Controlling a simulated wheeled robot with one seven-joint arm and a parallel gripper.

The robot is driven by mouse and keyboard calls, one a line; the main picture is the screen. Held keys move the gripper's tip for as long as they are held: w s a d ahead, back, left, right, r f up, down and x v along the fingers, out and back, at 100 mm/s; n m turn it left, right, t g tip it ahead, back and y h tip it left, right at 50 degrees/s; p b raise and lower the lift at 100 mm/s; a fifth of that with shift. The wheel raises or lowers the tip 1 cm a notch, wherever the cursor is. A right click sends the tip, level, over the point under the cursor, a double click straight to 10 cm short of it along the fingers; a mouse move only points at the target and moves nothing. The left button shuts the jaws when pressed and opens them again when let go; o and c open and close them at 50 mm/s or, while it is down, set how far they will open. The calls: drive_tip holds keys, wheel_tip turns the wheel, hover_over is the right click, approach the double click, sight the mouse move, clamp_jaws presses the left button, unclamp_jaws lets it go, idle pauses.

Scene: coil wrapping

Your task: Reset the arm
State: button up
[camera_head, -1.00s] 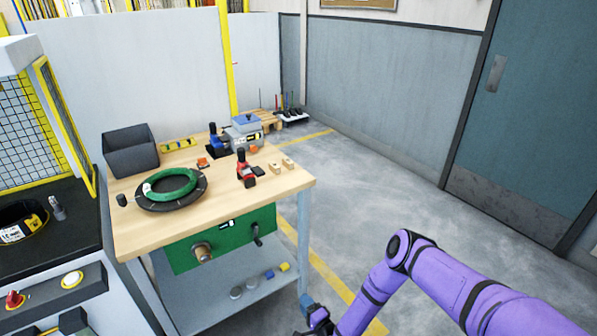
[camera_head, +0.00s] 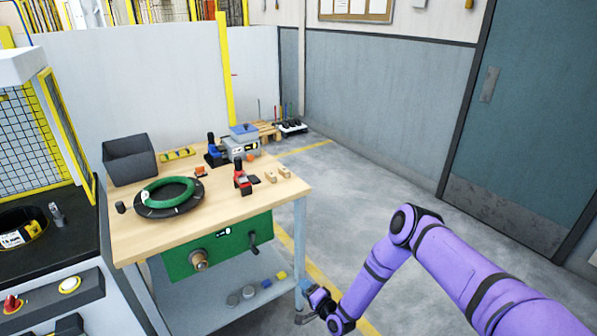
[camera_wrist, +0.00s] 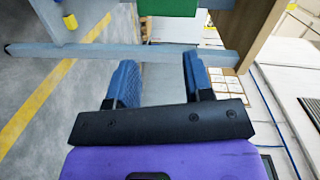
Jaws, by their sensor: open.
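My purple arm reaches in from the lower right in the head view. My gripper (camera_head: 314,306) hangs low, beside the front right leg of the workbench (camera_head: 228,205). In the wrist view my gripper (camera_wrist: 157,82) shows two blue fingers spread apart with nothing between them. The bench's pale metal frame bar (camera_wrist: 75,52) crosses just beyond the fingertips. I cannot tell whether they touch it.
On the bench are a green coil (camera_head: 168,193) on a black disc, a grey bin (camera_head: 130,160) and a red-and-black tool (camera_head: 242,180). A machine (camera_head: 55,240) stands at left. Open floor (camera_head: 370,190) lies right of the bench, before a door (camera_head: 525,130).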

drive_tip(key=w+d+r+n+g+h, duration=0.1)
drive_tip(key=w+d+r+n, duration=0.35)
drive_tip(key=r, duration=0.85)
drive_tip(key=w+d+r+n+g+h, duration=0.1)
drive_tip(key=w+r+g+h, duration=0.1)
drive_tip(key=w+r, duration=0.85)
drive_tip(key=s+d+r+n+h, duration=0.1)
drive_tip(key=s+d+r, duration=0.15)
drive_tip(key=r, duration=0.65)
drive_tip(key=s+d+r+n+h, duration=0.15)
drive_tip(key=d+r, duration=0.25)
drive_tip(key=r, duration=0.4)
drive_tip(key=s+d+r+h, duration=0.1)
drive_tip(key=s+d+r, duration=0.2)
drive_tip(key=r, duration=0.6)
drive_tip(key=s+d+r+g+h, duration=0.1)
drive_tip(key=s+d+r+h, duration=0.1)
drive_tip(key=s+d+r, duration=0.55)
drive_tip(key=s+d+r+g+h, duration=0.2)
drive_tip(key=s+r, duration=0.8)
drive_tip(key=s, duration=0.3)
drive_tip(key=s+d+r+g, duration=0.1)
drive_tip(key=s, duration=1.2)
drive_tip(key=s+d+r+g, duration=0.1)
drive_tip(key=s+d, duration=0.1)
drive_tip(key=s, duration=1)
drive_tip(key=shift+s+r, duration=0.35)
drive_tip(key=shift+r, duration=0.05)
